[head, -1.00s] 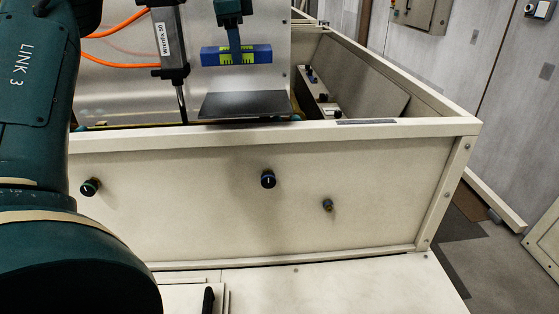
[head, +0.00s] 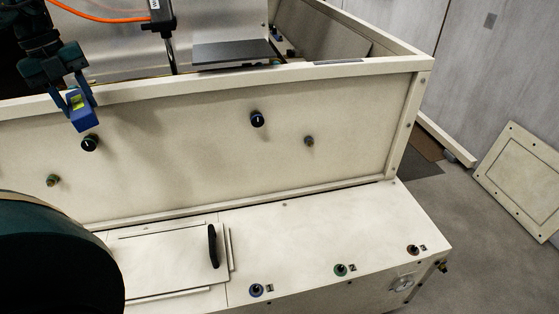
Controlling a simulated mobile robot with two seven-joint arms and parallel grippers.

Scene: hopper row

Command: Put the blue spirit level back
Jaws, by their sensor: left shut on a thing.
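The blue spirit level (head: 83,118) has a yellow-green vial window and is seen nearly end-on in the head view, at the upper left. My left gripper (head: 80,97) is shut on it and holds it in front of the cream panel's top rail, near a black knob. The level's far end is hidden by foreshortening. My right gripper is not in view.
The cream front panel (head: 210,165) carries several knobs, including a black knob (head: 257,119). Below it is a ledge with a lidded hatch (head: 165,265), its black handle (head: 212,246), and numbered knobs. A dark plate (head: 233,52) sits behind the rail.

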